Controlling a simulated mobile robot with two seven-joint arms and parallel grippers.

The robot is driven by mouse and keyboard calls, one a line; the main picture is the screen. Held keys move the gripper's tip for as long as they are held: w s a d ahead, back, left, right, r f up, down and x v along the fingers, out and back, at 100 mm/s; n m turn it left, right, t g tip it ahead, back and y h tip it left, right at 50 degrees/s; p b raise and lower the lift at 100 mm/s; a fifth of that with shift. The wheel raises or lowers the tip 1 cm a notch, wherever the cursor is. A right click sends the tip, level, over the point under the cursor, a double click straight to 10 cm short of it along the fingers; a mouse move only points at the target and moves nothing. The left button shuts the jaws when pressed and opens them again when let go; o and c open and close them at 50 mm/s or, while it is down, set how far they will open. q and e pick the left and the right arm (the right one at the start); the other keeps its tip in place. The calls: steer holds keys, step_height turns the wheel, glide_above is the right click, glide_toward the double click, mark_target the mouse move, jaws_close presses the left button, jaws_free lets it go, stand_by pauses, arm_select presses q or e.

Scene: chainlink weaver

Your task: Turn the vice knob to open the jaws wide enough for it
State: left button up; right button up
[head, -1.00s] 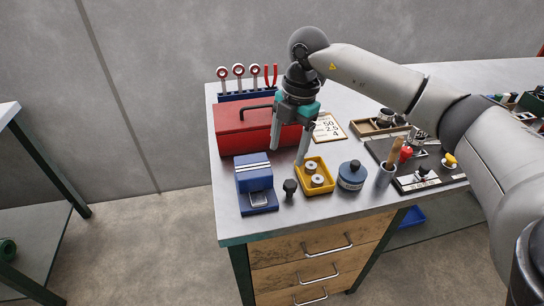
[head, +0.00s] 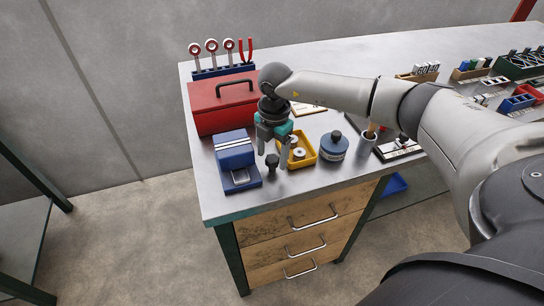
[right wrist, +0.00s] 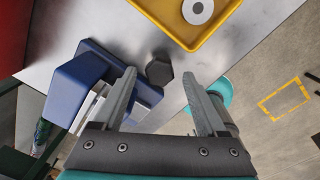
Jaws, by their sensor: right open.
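The blue vice (head: 234,152) with pale stripes on top stands near the left front of the bench; in the right wrist view its blue body (right wrist: 82,82) is at the left. A dark knob (head: 272,164) stands just right of the vice. It also shows as a dark hexagonal head (right wrist: 159,71) in the right wrist view. My right gripper (head: 272,154) is open and points down over the knob. In the right wrist view the knob appears between the spread fingertips; I cannot tell whether they touch it. My left gripper is out of view.
A yellow tray (head: 310,160) with white rolls sits close to the right of the knob, with a blue round container (head: 334,146) beyond it. A red toolbox (head: 222,103) stands behind the vice. The bench's front edge is close to the knob.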

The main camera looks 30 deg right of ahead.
steer(key=shift+f, duration=0.5)
jaws_close()
stand_by(0.3)
